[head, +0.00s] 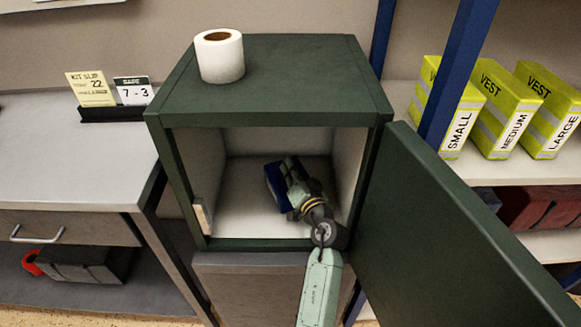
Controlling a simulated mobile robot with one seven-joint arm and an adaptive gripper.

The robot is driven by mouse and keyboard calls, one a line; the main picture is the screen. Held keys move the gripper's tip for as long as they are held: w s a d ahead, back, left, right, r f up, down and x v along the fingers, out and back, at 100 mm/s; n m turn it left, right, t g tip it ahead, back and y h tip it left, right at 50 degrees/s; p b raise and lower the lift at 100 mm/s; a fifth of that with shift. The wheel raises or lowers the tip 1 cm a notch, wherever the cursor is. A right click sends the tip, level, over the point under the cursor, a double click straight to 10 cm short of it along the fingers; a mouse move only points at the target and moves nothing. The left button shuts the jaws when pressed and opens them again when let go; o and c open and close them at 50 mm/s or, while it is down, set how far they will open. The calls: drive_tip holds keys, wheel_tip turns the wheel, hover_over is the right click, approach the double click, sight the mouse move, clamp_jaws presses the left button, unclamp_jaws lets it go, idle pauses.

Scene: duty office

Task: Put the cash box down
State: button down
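The dark blue cash box (276,183) is inside the open green safe (270,119). It sits low, over the pale floor in the middle of the safe. I cannot tell whether it touches the floor. My gripper (289,172) reaches in through the front opening and is right at the cash box, covering its right side. The fingertips are largely hidden, so their grip on the box is not clear.
The safe door (455,235) stands wide open to the right of my arm. A white paper roll (219,58) stands on the safe. Vest boxes (505,112) fill a shelf at right.

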drive_tip(key=c, duration=1.7)
unclamp_jaws()
drive_tip(key=shift+r, duration=0.15)
